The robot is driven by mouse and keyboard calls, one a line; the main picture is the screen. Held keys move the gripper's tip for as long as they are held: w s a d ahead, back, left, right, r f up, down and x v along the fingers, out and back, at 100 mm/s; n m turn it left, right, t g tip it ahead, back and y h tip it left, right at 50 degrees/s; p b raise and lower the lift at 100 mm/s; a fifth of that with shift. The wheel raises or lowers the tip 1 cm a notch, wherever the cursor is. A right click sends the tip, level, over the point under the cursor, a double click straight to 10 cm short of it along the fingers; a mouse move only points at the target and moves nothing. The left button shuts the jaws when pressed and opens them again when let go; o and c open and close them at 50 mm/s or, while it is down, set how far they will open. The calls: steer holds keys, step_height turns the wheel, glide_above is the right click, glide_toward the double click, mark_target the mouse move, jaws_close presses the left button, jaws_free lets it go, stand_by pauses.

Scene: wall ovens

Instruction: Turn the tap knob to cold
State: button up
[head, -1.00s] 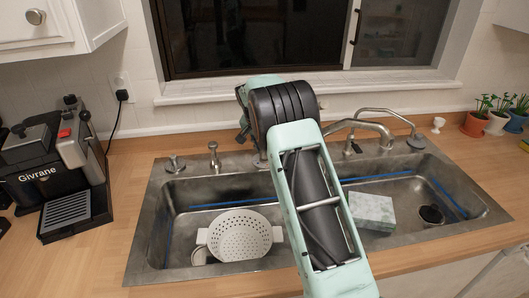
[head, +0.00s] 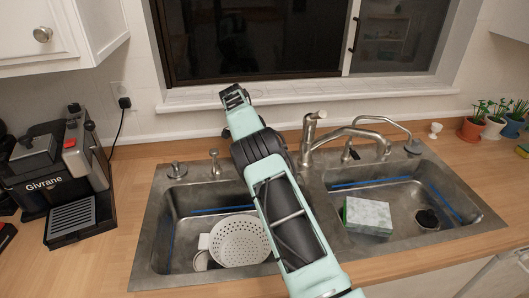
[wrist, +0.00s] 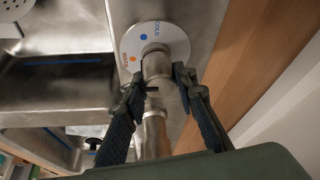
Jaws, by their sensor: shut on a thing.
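In the wrist view, a round white plate (wrist: 176,38) carries a blue dot marked COLD and an orange dot marked WARM. The metal tap knob (wrist: 157,62) stands on it and points down the picture. My gripper (wrist: 159,84) has one dark finger on each side of the metal just below the plate and is shut on it. The finger contact is partly hidden. A metal tap column (wrist: 155,132) continues between the fingers. In the head view, the tap (head: 308,140) stands right of my arm.
The double sink (head: 146,235) holds a white colander (head: 240,241) on the left and a green-and-white box (head: 368,216) on the right. A coffee machine (head: 50,175) is at left. Potted plants (head: 495,122) are at right. The window sill (head: 190,104) is close behind my arm.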

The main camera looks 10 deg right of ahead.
steer(key=shift+m, duration=0.3)
stand_by(0.5)
steer(key=o, duration=1.2)
steer(key=shift+c, duration=0.2)
steer(key=w+v, duration=0.1)
steer(key=v, duration=0.6)
steer(key=shift+s+r, duration=0.3)
steer(key=shift+s, duration=0.2)
steer(key=shift+a, duration=0.1)
